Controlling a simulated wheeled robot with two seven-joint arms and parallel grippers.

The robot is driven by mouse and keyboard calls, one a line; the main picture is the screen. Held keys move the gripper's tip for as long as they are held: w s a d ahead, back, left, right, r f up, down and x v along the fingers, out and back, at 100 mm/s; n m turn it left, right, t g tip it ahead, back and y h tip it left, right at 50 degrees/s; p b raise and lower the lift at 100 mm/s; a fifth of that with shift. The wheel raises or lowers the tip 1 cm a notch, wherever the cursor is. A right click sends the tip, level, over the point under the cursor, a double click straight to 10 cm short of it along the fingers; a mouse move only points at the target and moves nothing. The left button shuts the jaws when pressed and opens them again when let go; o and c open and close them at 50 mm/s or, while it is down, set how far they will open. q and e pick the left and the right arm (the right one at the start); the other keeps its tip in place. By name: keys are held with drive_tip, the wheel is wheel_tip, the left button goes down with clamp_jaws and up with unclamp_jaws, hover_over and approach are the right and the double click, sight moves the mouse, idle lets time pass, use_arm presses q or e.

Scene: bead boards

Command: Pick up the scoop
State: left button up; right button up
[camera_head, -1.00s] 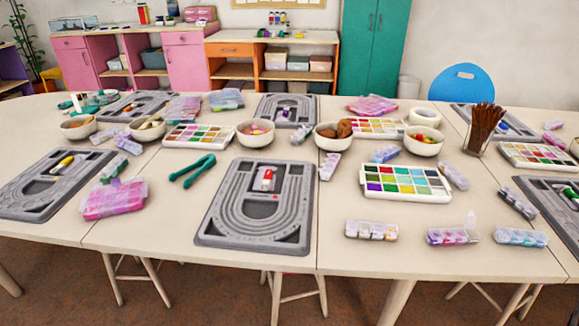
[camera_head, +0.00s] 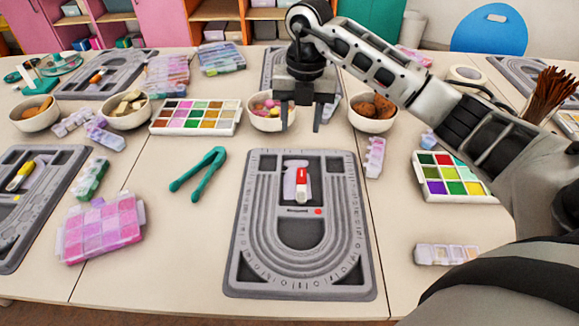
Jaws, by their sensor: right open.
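A grey bead board (camera_head: 247,215) lies in front of me on the table. In its middle recess are a small red-and-white tool (camera_head: 302,186) and a pale lilac flat piece (camera_head: 289,180) beside it. The red-and-white tool may be the scoop, but it is too small to be sure. My right gripper (camera_head: 301,122) points down, open and empty, above the far edge of this board, in front of a bowl of pink and yellow beads (camera_head: 264,124). It is apart from the tool. My left gripper is out of view.
Teal tongs (camera_head: 198,174) and a pink bead box (camera_head: 101,230) lie left of the board. A bowl of brown pieces (camera_head: 373,115) stands beside my right gripper. A paint-like bead palette (camera_head: 433,192) lies partly behind my right arm. Table around the tongs is clear.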

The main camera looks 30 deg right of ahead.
sight(301, 173)
drive_tip(key=shift+h, duration=0.3)
drive_tip(key=f, duration=1)
drive_tip(key=f+p, duration=0.1)
drive_tip(key=f, duration=0.4)
drive_tip(key=shift+d+f, duration=0.2)
drive_tip(key=shift+d, duration=0.15)
clamp_jaws()
